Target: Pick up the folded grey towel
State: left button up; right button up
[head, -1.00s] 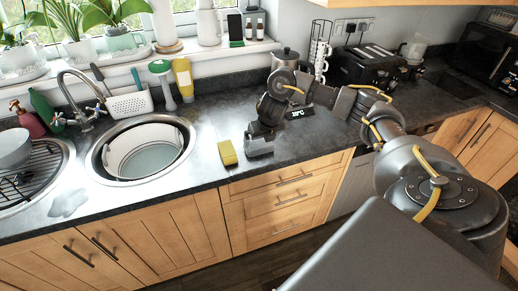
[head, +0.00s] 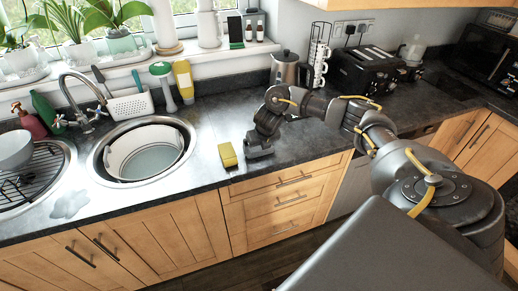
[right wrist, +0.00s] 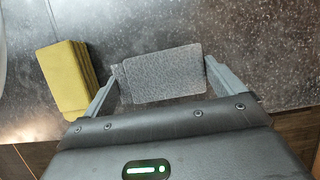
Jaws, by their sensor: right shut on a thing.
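The folded grey towel (right wrist: 165,75) is a small flat grey block with rounded corners in the right wrist view. It sits between the two fingers of my right gripper (right wrist: 160,88), which is shut on it from both sides. In the head view, my right gripper (head: 258,146) is low over the dark worktop near its front edge, just right of a yellow folded cloth or sponge (head: 228,154). The towel is hard to separate from the grey gripper there. I cannot tell whether it touches the worktop. My left gripper is not in view.
The yellow block (right wrist: 65,78) lies close to the left finger. Left of it is a round sink (head: 97,160) with a white bowl (head: 145,150). A kettle (head: 287,68), mug rack (head: 320,50) and black toaster (head: 368,68) stand behind my right arm.

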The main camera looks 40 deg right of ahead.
aim_at(257, 149)
jog(key=shift+r, duration=0.65)
jog(key=r, duration=0.1)
jog(key=a+r, duration=0.1)
jog(key=r, duration=0.2)
jog(key=shift+s+a+b, duration=0.3)
jog(key=shift+a+b, duration=0.05)
jog(key=s+a+r+p, duration=0.4)
jog(key=a+r, duration=0.3)
jog(key=a, duration=0.4)
jog(key=shift+s+r, duration=0.35)
jog(key=shift+s, duration=0.1)
jog(key=shift+a, duration=0.1)
